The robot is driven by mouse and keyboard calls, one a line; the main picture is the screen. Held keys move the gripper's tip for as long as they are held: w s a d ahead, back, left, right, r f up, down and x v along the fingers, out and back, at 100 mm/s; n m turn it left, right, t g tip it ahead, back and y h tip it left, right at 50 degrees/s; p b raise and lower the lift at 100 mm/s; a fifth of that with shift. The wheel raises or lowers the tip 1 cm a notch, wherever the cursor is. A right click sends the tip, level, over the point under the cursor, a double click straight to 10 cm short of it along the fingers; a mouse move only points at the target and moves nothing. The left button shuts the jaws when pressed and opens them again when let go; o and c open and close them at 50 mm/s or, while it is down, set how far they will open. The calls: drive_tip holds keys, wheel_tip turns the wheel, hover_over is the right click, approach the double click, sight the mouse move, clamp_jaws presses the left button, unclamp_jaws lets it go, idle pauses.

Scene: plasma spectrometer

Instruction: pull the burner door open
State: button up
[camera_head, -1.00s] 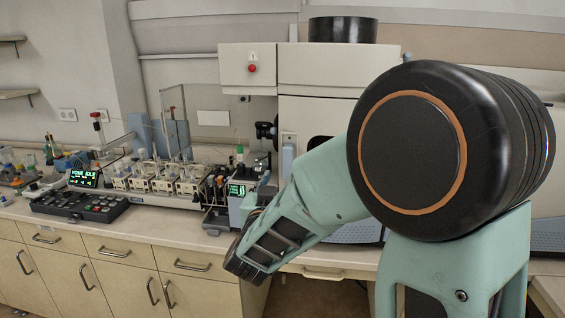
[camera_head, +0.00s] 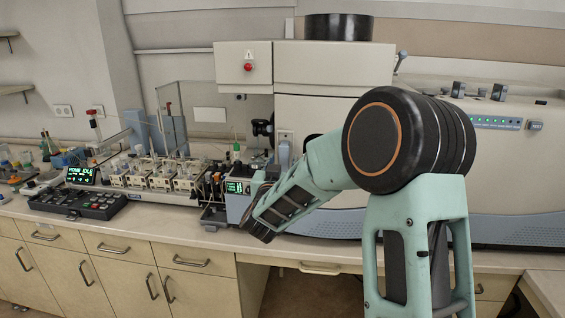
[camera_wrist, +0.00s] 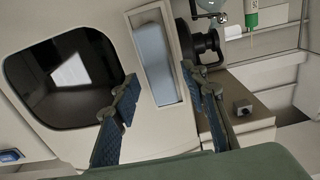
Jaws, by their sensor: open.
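The burner door (camera_wrist: 100,35) is a pale panel with a dark rounded window (camera_wrist: 65,75), and it looks closed. Its upright blue-grey handle (camera_wrist: 155,62) sits in a recess right of the window. In the head view the handle (camera_head: 284,155) shows just left of my arm, which covers much of the door. In the wrist view my gripper (camera_wrist: 158,80) is open and empty. Its two blue-ribbed fingers point at the door, one on each side of the handle's lower part in the picture. I cannot tell whether they touch it. The head view does not clearly show the fingers.
A black round fitting (camera_wrist: 203,42) stands close right of the handle and right finger. A small grey box (camera_wrist: 243,108) lies beyond that finger. In the head view, a sampler with several racks (camera_head: 160,178) and a keypad (camera_head: 78,204) fill the bench to the left.

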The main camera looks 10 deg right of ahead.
drive_tip(key=shift+c, duration=0.5)
clamp_jaws()
drive_tip(key=shift+s, duration=0.1)
